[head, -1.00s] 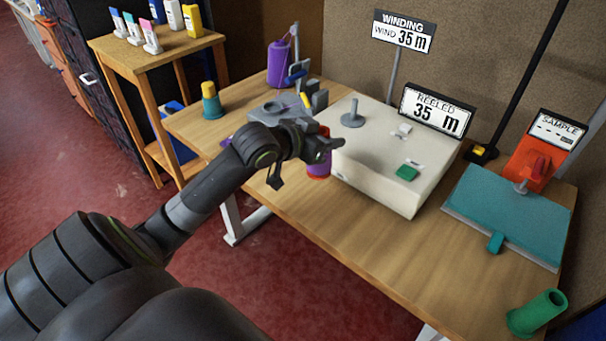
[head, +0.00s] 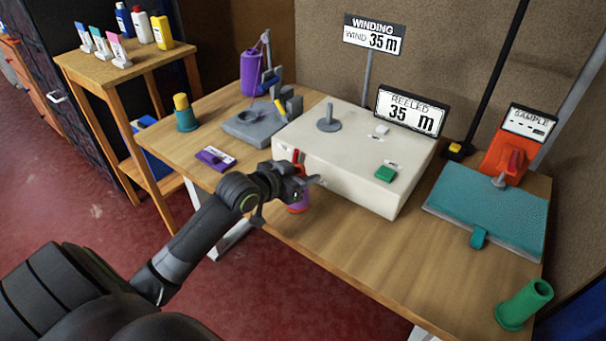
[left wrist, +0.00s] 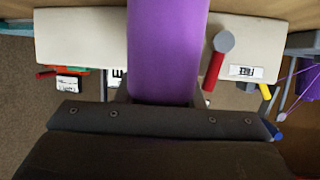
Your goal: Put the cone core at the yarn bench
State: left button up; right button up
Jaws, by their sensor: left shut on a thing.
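My left gripper (head: 296,186) is shut on a purple cone core (head: 298,203) with a red rim. The cone hangs below the fingers, by the bench's front edge, in front of the white winding box. In the left wrist view the purple cone (left wrist: 167,50) fills the middle, between the jaws; the gripper hides its near end. The yarn bench (head: 365,245) is a light wooden table. A green hollow core (head: 523,305) stands tilted in the picture at its right front corner, and a teal core with yellow top (head: 185,113) is at its left. My right gripper is not in view.
The white box (head: 345,160) carries a grey peg (head: 328,120) and a green button (head: 386,174). A purple card (head: 215,158) lies left of the gripper. A teal board (head: 487,218) lies right. Bare wood spans the bench's front right. A side shelf (head: 110,70) holds bottles.

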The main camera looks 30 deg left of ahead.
pick_arm(q)
jog(key=o, duration=1)
jog(key=shift+s+r, duration=0.15)
jog(key=p+v, duration=0.2)
jog(key=v, duration=0.9)
jog(key=shift+s+a+r, duration=0.1)
jog(key=shift+s+r, duration=0.15)
